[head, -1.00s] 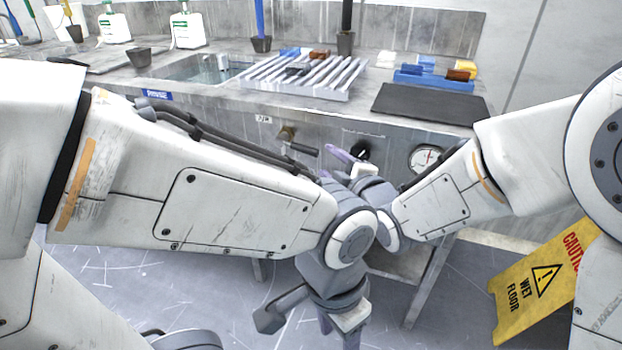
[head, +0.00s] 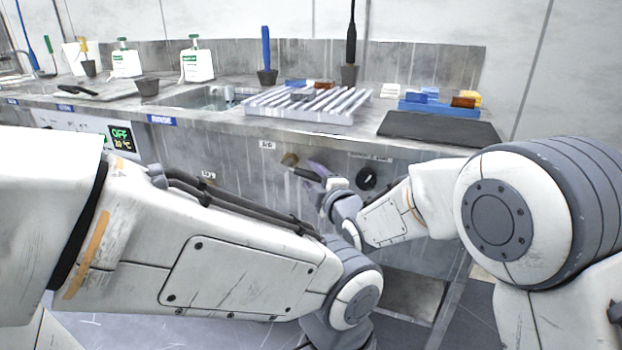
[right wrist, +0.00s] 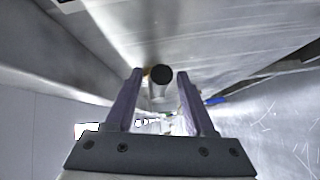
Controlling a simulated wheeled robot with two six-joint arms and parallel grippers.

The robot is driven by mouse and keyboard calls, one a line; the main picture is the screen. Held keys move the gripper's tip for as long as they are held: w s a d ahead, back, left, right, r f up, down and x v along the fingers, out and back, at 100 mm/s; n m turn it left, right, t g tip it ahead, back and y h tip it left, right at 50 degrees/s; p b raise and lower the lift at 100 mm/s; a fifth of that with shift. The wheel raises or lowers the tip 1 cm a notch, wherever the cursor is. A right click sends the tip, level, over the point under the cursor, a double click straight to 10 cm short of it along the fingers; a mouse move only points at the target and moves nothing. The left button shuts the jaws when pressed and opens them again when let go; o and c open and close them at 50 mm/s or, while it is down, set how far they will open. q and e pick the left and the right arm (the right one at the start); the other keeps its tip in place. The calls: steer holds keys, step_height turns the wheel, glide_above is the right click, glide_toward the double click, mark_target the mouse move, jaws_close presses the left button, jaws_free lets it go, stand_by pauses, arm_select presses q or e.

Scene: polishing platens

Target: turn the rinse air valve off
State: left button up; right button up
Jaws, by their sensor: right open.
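The air valve (head: 289,159) is a brass fitting on the grey front panel under the counter, below a small label that seems to read AIR. Its black lever (head: 306,174) points right and slightly down in the head view. My right gripper (head: 319,172) is open at the free end of the lever, its purple fingers partly hidden by its own body. In the right wrist view, the round black lever end (right wrist: 160,75) shows between the two spread fingers (right wrist: 158,85); contact cannot be told. My left arm crosses the foreground, and its gripper is out of view.
A black knob (head: 367,177) sits on the panel just right of the valve. Above are the counter's front edge, a slatted rack (head: 305,103) and a dark mat (head: 438,129). A control panel reading OFF (head: 121,137) is at left.

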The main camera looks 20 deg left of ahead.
steer(key=shift+w+a, duration=0.2)
jaws_close()
stand_by(1.4)
